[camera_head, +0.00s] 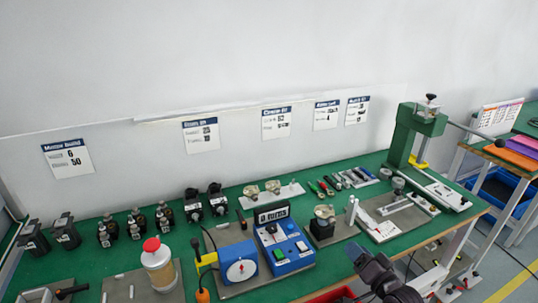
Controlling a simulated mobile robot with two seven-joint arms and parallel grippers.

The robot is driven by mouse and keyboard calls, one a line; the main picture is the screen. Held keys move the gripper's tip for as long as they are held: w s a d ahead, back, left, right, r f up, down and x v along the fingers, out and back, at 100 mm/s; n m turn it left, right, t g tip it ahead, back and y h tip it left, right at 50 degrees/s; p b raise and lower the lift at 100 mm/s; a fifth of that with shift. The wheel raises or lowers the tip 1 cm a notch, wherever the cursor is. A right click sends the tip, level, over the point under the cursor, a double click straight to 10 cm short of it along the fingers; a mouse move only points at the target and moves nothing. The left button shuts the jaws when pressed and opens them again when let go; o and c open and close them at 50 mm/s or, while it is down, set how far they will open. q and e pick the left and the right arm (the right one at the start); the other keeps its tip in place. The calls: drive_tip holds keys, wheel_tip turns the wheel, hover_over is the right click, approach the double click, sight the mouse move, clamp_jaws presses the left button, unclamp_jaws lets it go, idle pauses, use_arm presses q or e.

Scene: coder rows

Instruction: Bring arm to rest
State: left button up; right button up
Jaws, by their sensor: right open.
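My right gripper (370,262) is dark grey and shows at the bottom right of centre. It is open, and I see nothing between its fingers. It is in front of the green-topped workbench (345,257), near the bench's front edge. The rest of my right arm runs out of the picture at the bottom. My left gripper and left arm are not in view.
On the bench are a blue box with a dial (238,268), a blue control box (283,243), a red-capped container (157,262) and a green press (415,135). A red bin (333,295) is below the front edge. Floor shows at right.

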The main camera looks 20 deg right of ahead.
drive_tip(key=shift+a+f+n+g, duration=0.15)
drive_tip(key=shift+f+n+g, duration=0.2)
drive_tip(key=shift+n, duration=0.55)
drive_tip(key=s+a+f+n+g, duration=0.3)
drive_tip(key=s+a+f, duration=0.2)
drive_tip(key=s, duration=0.4)
drive_tip(key=s+a+f+n+g+h, duration=0.1)
drive_tip(key=s+a+f+n+g, duration=0.2)
drive_tip(key=s, duration=0.6)
wheel_tip(320, 180, down, 2)
drive_tip(key=a, duration=0.3)
drive_tip(key=shift+s+f+n, duration=0.25)
drive_tip(key=shift+s+n, duration=0.1)
drive_tip(key=shift+n, duration=0.05)
